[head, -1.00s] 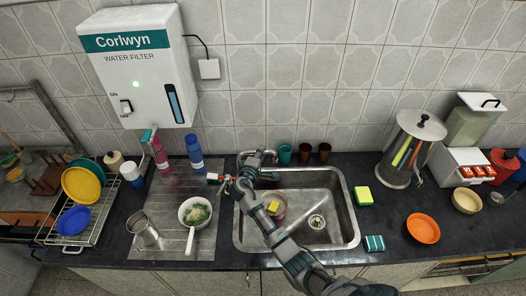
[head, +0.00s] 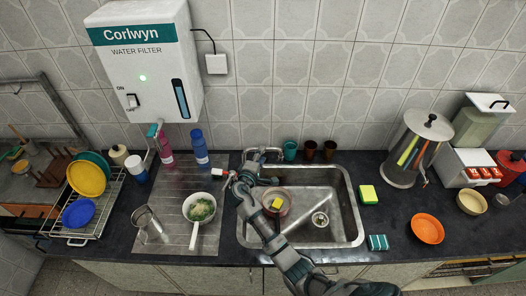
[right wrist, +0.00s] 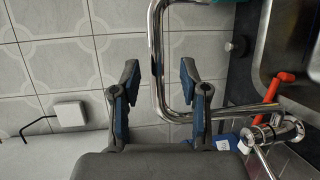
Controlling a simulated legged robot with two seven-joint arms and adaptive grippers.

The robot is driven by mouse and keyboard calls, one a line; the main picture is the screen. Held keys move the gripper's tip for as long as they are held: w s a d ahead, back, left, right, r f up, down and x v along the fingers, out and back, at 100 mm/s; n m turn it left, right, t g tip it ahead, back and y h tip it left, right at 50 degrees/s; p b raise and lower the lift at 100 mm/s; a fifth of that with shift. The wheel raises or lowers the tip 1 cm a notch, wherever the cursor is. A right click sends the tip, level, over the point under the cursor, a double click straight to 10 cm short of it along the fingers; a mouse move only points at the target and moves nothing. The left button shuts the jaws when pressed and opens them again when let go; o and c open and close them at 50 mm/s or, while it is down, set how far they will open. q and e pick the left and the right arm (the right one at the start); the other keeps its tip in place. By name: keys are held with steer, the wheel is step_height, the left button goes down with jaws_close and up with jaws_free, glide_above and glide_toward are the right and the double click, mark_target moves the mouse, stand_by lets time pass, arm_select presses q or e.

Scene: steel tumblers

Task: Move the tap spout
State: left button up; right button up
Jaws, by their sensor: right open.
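The chrome tap (head: 262,154) stands at the back left of the sink, and my right arm hides part of it in the head view. My right gripper (head: 241,178) is beside it, above the sink's left rim. In the right wrist view, the chrome tap spout (right wrist: 157,62) runs between the two fingers of my right gripper (right wrist: 159,80). The fingers are apart, with a visible gap on each side of the tube. A red tap handle (right wrist: 286,83) shows at the right of that view. My left gripper is not in view.
The steel sink (head: 337,235) holds a pan with a yellow sponge (head: 277,204). A white pot (head: 199,207) and a steel tumbler (head: 149,224) stand on the drainboard. Bottles (head: 200,148) and dark cups (head: 310,150) stand by the wall. The water filter (head: 150,75) hangs above.

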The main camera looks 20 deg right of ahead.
steer(key=v, duration=0.8)
steer(key=shift+w+a, duration=0.2)
steer(key=shift+a, duration=0.35)
steer(key=shift+d, duration=0.15)
steer(key=shift+d+f, duration=0.1)
steer(key=shift+d, duration=0.2)
